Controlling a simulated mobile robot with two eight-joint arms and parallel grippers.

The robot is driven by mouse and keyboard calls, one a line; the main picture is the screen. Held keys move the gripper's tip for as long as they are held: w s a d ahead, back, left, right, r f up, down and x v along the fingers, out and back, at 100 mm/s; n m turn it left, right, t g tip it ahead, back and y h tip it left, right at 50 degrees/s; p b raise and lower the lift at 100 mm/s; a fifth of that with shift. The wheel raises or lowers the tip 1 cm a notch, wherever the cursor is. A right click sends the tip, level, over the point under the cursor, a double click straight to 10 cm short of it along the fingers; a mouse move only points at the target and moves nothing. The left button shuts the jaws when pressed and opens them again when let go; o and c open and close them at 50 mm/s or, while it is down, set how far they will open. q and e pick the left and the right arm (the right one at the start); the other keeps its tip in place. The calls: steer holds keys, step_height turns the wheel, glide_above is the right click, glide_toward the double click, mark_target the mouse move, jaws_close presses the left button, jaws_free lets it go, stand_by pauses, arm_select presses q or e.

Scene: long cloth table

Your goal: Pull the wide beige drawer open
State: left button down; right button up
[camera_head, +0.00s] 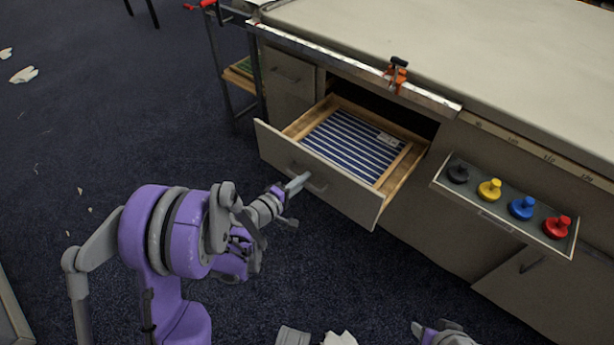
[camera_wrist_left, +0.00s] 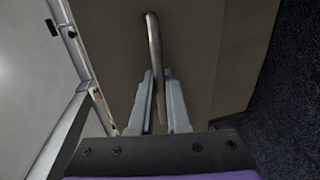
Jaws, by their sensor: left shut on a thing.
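The wide beige drawer (camera_head: 345,192) stands pulled out from the long table's front, and its blue-and-white striped inside shows. Its bar handle (camera_head: 311,181) is on the front panel. My left gripper (camera_head: 299,184) is at the handle. In the left wrist view the two fingers (camera_wrist_left: 158,105) are closed around the handle bar (camera_wrist_left: 154,50), with the beige drawer front (camera_wrist_left: 200,60) behind. My right gripper (camera_head: 440,332) shows only in part at the bottom edge of the head view, and its jaws are not clear.
A shelf with black, yellow, blue and red knobs (camera_head: 507,205) juts out right of the drawer. A metal rail with an orange clamp (camera_head: 396,74) runs along the table edge (camera_head: 480,50). A smaller closed drawer (camera_head: 288,72) is at left. The dark carpet (camera_head: 110,120) is mostly free.

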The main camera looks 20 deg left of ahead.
arm_select(q)
steer(key=shift+s+a, duration=0.25)
steer(key=shift+s, duration=0.3)
steer(key=c, duration=0.9)
jaws_free()
steer(key=v, duration=1)
steer(key=shift+s+a+p, duration=0.1)
steer(key=shift+s+p, duration=0.25)
steer(key=shift+r, duration=0.1)
